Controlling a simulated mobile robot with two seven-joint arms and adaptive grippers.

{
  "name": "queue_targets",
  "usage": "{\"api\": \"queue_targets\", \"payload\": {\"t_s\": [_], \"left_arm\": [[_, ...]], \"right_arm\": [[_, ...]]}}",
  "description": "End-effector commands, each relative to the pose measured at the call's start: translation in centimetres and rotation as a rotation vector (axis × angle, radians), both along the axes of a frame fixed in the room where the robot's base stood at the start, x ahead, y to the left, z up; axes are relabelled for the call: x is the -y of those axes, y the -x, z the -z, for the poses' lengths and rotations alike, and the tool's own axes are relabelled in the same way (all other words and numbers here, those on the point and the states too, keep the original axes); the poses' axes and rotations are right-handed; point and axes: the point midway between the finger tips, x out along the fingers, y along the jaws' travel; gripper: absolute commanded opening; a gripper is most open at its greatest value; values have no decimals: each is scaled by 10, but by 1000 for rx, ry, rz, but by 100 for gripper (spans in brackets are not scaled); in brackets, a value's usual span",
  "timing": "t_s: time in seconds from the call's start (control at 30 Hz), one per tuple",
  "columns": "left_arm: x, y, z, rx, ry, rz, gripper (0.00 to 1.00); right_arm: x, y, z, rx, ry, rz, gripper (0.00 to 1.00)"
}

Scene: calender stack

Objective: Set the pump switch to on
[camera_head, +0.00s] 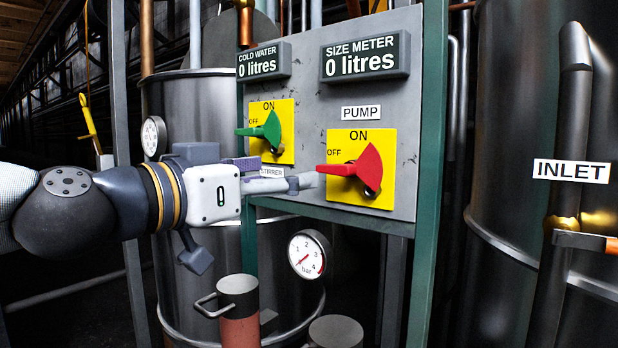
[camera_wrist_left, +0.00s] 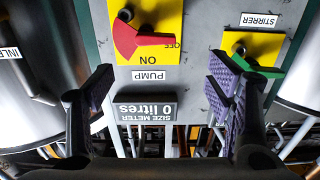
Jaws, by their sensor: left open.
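The pump switch (camera_head: 362,170) is a red lever on a yellow plate, under the PUMP label. Its handle points left toward OFF, with ON marked above. In the left wrist view, which is upside down, the pump switch (camera_wrist_left: 140,38) is at the top, left of centre. My left gripper (camera_head: 288,180) is in front of the panel, just left of the red handle; contact cannot be told. It is open and empty. In the left wrist view my left gripper (camera_wrist_left: 158,95) has its purple-padded fingers wide apart, with the SIZE METER display (camera_wrist_left: 145,108) seen between them.
A green switch (camera_head: 268,131) on another yellow plate is left of the pump switch, close to my left gripper. The panel's green frame (camera_head: 427,150) borders it on the right. A gauge (camera_head: 309,254) and a handled cylinder (camera_head: 238,290) are below. The INLET pipe (camera_head: 567,120) stands right.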

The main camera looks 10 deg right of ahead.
Motion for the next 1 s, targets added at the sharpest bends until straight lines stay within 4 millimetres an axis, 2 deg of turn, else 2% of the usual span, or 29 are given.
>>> {"api": "queue_targets", "payload": {"t_s": [0.2,0.4,0.6,0.83,1.0], "left_arm": [[43,-32,4,-7,-1,1,73],[77,-59,3,-6,0,0,73],[89,-69,3,-7,1,0,73],[89,-69,3,-8,0,0,73],[89,-69,3,-8,0,0,35]], "right_arm": [[0,1,0,-2,0,0,40],[0,0,-1,1,0,0,40],[0,-1,-1,2,0,0,40],[0,-1,-1,3,0,0,40],[0,-1,-1,3,0,0,40]]}}
